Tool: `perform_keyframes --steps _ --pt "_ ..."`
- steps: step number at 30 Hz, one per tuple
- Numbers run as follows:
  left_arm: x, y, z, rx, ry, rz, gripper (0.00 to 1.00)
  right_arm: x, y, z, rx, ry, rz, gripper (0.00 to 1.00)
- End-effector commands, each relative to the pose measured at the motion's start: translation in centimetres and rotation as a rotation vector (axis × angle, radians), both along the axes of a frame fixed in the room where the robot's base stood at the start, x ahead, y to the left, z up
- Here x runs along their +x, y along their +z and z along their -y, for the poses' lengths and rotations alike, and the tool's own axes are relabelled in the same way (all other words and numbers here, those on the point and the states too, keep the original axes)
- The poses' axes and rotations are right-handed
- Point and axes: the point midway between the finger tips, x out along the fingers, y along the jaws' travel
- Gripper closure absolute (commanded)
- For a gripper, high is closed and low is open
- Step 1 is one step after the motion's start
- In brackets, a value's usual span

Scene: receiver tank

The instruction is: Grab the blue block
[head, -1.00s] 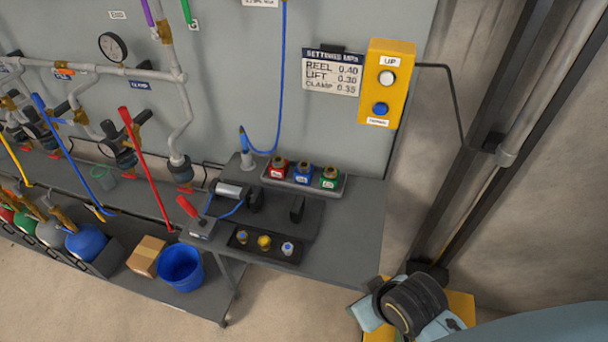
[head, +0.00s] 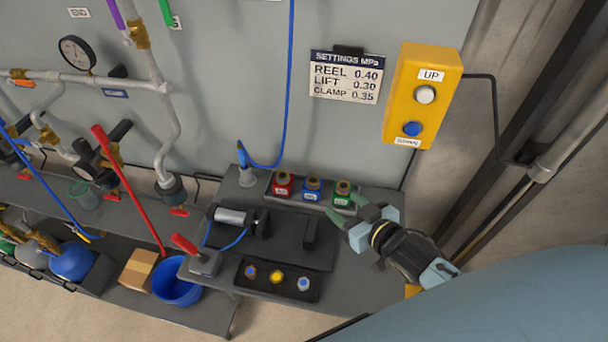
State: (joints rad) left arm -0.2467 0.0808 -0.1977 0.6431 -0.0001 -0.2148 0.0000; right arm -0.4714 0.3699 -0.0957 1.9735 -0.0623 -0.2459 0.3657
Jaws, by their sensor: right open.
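The blue block (head: 312,188) stands upright in a grey tray (head: 268,192) at the back of the table, between the red block (head: 283,184) and the green block (head: 343,194). It has a brass-coloured top and a small white label. My right gripper (head: 345,207) is in the head view, right of the blue block and close by the front of the green block. Its two greenish fingers are apart and point left toward the tray, with nothing seen between them. I cannot tell if a finger touches the green block. My left gripper is not in view.
A dark mat with a metal cylinder (head: 232,216) lies in front of the tray. A black tray (head: 264,286) with three small knobs sits at the table's front. A blue hose rises at the tray's left. A yellow button box (head: 422,95) hangs on the wall.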

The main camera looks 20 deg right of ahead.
Motion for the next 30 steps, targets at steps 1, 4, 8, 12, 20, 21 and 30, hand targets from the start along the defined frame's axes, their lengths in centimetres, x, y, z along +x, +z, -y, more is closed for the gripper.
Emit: perform_keyframes --steps 1,4,8,12,20,21,30 --pt "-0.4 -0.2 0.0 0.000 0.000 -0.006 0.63 0.8 -0.2 -0.1 0.000 0.000 0.003 0.45" --pt "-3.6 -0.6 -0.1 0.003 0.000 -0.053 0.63 2.5 -0.8 -0.3 0.000 -0.001 0.003 0.45" --pt "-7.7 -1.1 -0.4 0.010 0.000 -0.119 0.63 4.7 -1.6 -0.7 0.000 0.000 0.002 0.45" --pt "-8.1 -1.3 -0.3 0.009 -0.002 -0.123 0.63 6.3 -2.3 -0.9 0.001 -0.001 0.001 0.45" --pt "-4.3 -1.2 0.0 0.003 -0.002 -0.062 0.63 8.0 -2.6 -1.1 0.000 -0.001 0.002 0.45" --pt "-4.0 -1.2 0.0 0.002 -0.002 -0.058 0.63 8.5 -2.7 -1.1 -0.001 -0.001 0.002 0.45" --pt "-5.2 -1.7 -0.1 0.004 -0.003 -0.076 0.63 11.8 -3.8 -1.6 0.001 0.000 -0.001 0.45"
